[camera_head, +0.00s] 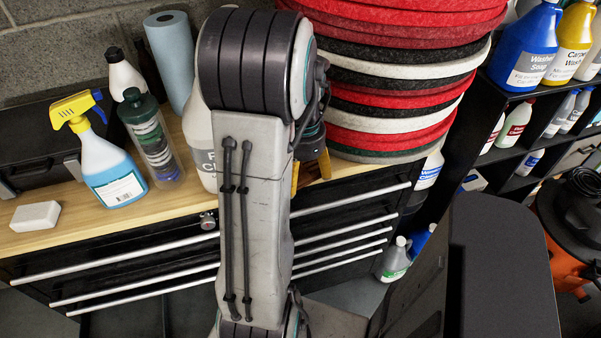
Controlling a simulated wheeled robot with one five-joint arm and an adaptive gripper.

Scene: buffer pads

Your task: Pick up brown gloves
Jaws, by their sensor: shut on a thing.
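My gripper (311,172) shows only in part behind my raised arm, over the right part of the wooden bench top. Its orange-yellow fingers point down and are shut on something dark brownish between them. This fits the brown gloves, but it is mostly hidden and its shape cannot be made out. No other gloves show in view. I cannot tell whether the held thing touches the bench top.
The wooden bench (100,222) holds a spray bottle (108,160), a green-capped bottle (152,145), a blue paper roll (171,55) and a white block (35,216). A tall pad stack (400,75) stands close right of my gripper. Shelves of bottles are farther right.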

